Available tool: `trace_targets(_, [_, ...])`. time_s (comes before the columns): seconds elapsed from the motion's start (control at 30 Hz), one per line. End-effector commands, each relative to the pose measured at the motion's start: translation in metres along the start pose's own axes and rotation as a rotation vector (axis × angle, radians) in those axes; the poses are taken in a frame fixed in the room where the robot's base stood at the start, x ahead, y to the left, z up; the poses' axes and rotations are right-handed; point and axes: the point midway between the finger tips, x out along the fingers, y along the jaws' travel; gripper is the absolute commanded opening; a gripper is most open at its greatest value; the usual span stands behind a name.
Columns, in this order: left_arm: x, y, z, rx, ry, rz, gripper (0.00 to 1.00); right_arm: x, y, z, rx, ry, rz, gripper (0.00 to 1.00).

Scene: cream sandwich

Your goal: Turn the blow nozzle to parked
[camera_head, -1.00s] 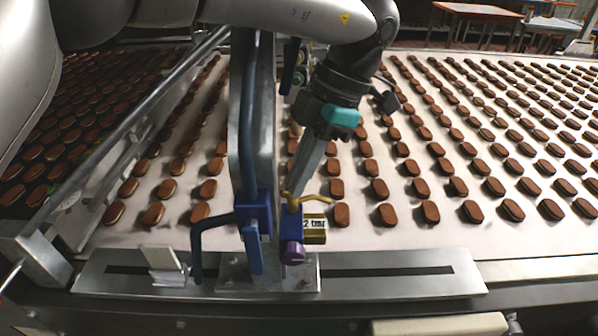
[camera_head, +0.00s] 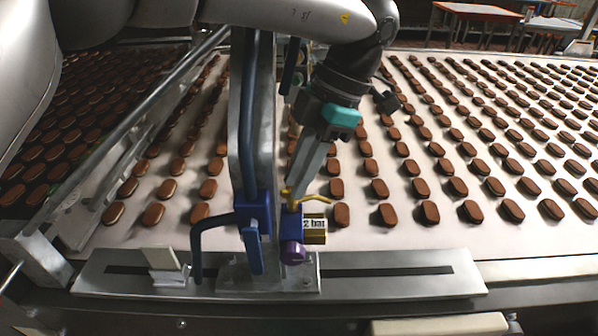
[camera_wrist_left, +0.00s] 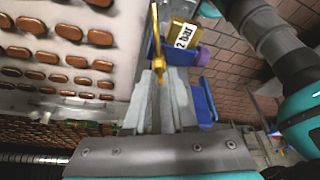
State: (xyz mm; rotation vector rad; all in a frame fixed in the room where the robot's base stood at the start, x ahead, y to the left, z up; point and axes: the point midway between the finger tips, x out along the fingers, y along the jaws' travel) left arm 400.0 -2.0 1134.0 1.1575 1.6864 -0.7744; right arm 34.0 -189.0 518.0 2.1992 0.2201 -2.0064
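A blue bent tube (camera_head: 196,250), which looks like the blow nozzle, runs left from a blue block (camera_head: 253,213) on the grey post and then points down. To its right is a blue valve body (camera_head: 290,226) with a purple knob (camera_head: 292,252), a yellow lever (camera_head: 316,199) and a gold block marked "2 bar" (camera_head: 314,236). My left gripper (camera_head: 292,187) is at the yellow lever, its fingers close together. In the left wrist view the lever (camera_wrist_left: 155,40) lies just beyond the fingertips (camera_wrist_left: 161,72); contact is unclear. My right gripper is not in view.
The grey post (camera_head: 240,110) rises from a slotted metal rail (camera_head: 400,282). A small white upright plate (camera_head: 162,258) stands on the rail at left. Brown biscuits (camera_head: 430,212) lie in rows on the white belt (camera_head: 450,240) behind. A slanted metal side rail (camera_head: 130,145) is at left.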

Motion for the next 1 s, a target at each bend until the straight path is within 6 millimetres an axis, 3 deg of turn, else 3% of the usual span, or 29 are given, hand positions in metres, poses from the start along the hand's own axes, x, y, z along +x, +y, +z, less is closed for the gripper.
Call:
trace_targets(0.2, [0.000,0.000,0.000,0.000,0.000,0.000,0.48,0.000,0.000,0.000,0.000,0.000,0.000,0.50])
trace_targets(0.53, [-0.006,0.000,0.000,-0.001,-0.001,0.001,0.48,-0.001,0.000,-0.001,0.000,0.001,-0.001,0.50])
trace_targets(1.0, [-0.086,0.000,0.000,0.000,-0.001,0.001,0.48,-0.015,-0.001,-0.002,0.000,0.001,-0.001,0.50])
